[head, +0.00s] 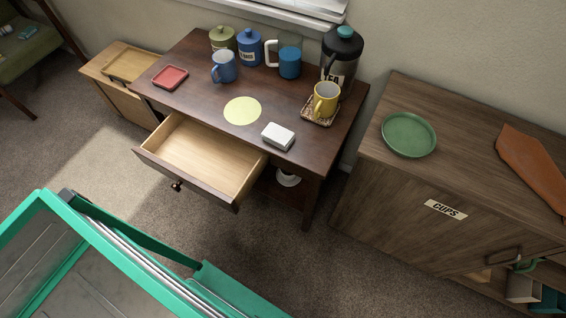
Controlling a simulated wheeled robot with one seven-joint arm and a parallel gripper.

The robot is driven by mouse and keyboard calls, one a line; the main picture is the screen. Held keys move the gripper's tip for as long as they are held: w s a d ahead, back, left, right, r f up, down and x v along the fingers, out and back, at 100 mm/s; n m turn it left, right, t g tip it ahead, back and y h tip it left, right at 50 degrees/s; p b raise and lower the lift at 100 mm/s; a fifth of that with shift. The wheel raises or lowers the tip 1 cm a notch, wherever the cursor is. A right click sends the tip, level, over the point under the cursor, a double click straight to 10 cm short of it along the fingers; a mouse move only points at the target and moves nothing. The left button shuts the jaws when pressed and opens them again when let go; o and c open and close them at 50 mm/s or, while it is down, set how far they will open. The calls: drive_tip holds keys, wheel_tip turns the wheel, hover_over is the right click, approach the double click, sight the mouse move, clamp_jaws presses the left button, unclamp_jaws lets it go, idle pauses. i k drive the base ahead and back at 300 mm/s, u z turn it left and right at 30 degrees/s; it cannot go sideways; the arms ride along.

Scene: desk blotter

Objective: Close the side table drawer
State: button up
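The side table (200,97) is dark brown wood and stands against the wall. Its drawer (205,160) is pulled well out toward the lower left. The drawer has a pale wood inside that looks empty, and a dark front with a round dark knob (177,186). Nothing is seen touching the drawer front. My gripper is not in view.
On the table top are a red dish (170,77), several mugs and canisters, a yellow disc (242,110), a white box (278,136) and a yellow mug (326,99). A cabinet (400,195) stands right. Carpet (110,160) lies open before the drawer.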

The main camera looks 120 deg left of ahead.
sight(223, 170)
drive_tip(key=u, duration=0.55)
drive_tip(key=i, duration=0.2)
drive_tip(key=u, duration=3.9)
drive_tip(key=k, duration=0.8)
drive_tip(key=u, duration=0.2)
drive_tip(key=i, duration=0.7)
